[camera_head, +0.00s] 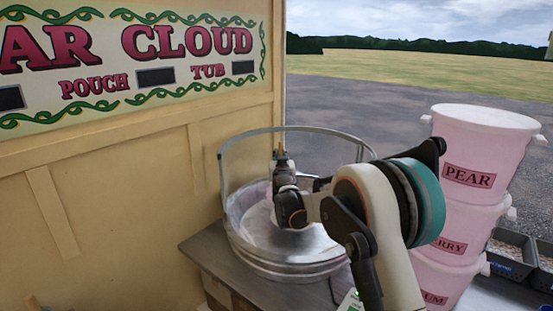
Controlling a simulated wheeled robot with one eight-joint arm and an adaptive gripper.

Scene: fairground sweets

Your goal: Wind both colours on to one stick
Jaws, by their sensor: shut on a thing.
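A round metal floss bowl (290,268) with a raised hoop rail stands on a metal counter. My arm reaches over the bowl from the right. My gripper (281,157) is above the bowl, inside the hoop, and is shut on a thin tan stick (281,147), of which only a short end shows at the top. Pale pinkish-white material (247,199) shows along the bowl's inner left side. I cannot tell two colours apart in it. The arm hides the bowl's right side and part of its middle. Any floss on the stick is not visible.
Pink tubs (482,155) labelled PEAR and other names are stacked at the right, close to my arm. A cream stall wall (110,190) with a sign closes the left. The metal counter (205,250) is bare at the bowl's left.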

